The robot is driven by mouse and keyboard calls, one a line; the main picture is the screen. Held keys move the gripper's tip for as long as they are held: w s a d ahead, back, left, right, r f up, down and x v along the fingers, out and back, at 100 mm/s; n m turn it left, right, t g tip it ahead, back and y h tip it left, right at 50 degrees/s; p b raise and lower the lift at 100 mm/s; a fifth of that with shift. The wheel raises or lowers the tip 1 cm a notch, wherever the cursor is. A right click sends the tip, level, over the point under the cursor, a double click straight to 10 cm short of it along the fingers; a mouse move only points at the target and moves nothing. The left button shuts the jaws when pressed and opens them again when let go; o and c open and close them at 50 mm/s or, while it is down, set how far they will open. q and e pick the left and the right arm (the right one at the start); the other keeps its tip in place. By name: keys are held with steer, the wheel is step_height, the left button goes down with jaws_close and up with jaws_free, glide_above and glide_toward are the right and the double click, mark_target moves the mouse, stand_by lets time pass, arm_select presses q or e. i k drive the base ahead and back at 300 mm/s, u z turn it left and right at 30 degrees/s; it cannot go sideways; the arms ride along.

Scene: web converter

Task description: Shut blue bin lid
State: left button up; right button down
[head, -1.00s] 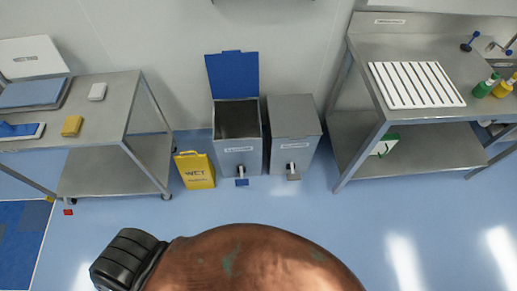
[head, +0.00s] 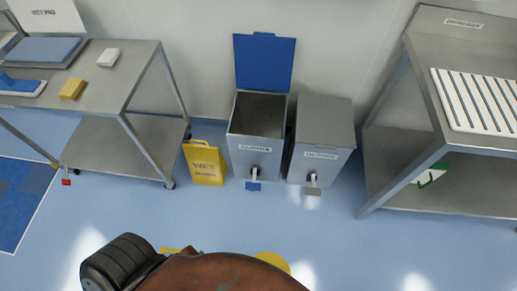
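The blue bin lid (head: 265,62) stands upright and open against the wall, above a steel bin (head: 256,142). The bin has a label on its front and a blue pedal (head: 253,186) at its foot. The bin's inside looks dark, and I cannot tell whether it holds anything. Neither of my grippers is in view. A brown rounded shape and a black ribbed part at the bottom edge are in the near foreground, apart from the bin.
A closed grey-lidded bin (head: 321,140) stands just right. A yellow wet-floor sign (head: 205,163) stands close on the left. Steel tables flank them at left (head: 128,85) and right (head: 424,100). The blue floor (head: 330,230) in front is clear.

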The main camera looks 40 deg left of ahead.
mark_target(264, 60)
steer(key=u, duration=0.45)
steer(key=i, duration=1.1)
steer(key=u, duration=0.3)
